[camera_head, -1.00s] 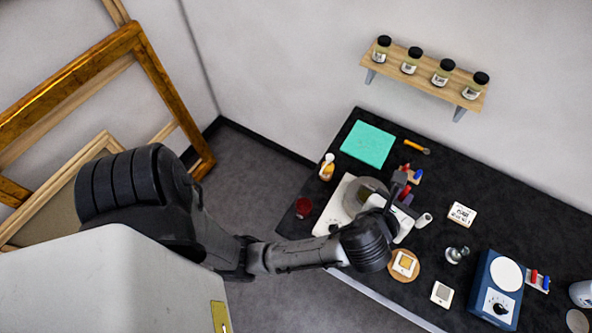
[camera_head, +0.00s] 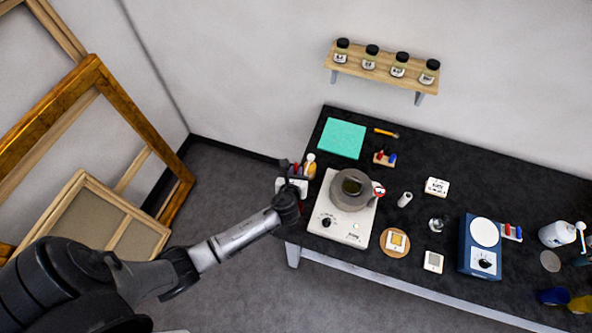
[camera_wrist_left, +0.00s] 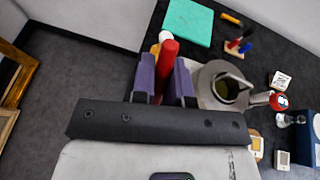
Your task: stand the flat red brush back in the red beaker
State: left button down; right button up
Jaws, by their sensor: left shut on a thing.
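My left gripper (camera_head: 291,170) is over the left end of the black table. In the left wrist view its two purple-grey fingers (camera_wrist_left: 164,74) are shut on an upright-looking red rod-like piece, which I take to be the handle of the flat red brush (camera_wrist_left: 168,50). The rest of the brush is hidden by the gripper. The red beaker is not clearly visible now; my gripper and wrist cover the left table end where it stood. I cannot tell whether the brush touches it. My right gripper is out of view.
A bottle with an orange body (camera_head: 311,170) stands close beside the gripper. To the right is a white hot plate (camera_head: 331,226) with a grey pot (camera_head: 349,203). A teal pad (camera_head: 342,138) lies behind. The table's left edge is close; floor lies beyond it.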

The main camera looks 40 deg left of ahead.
pick_arm(q)
jog(key=shift+f+b, duration=0.7)
jog(key=shift+f, duration=0.55)
notch_tip(320, 180, down, 13)
jog(key=b, duration=1.4)
jog(key=shift+f+b, duration=0.15)
jog(key=shift+b, duration=0.15)
jog(key=c, duration=1.1)
grip_release()
jog(key=shift+o, duration=0.2)
jog(key=shift+s, duration=0.1)
jog(key=shift+s+d+p, duration=0.15)
jog(key=shift+s+p, duration=0.1)
jog(key=shift+p, duration=0.05)
jog(key=s+d+p, duration=0.2)
jog(key=s+d, duration=0.2)
jog(key=s, duration=0.3)
jog(key=shift+s+d+p, duration=0.2)
jog(key=shift+d+p, duration=0.05)
jog(key=shift+p, duration=0.15)
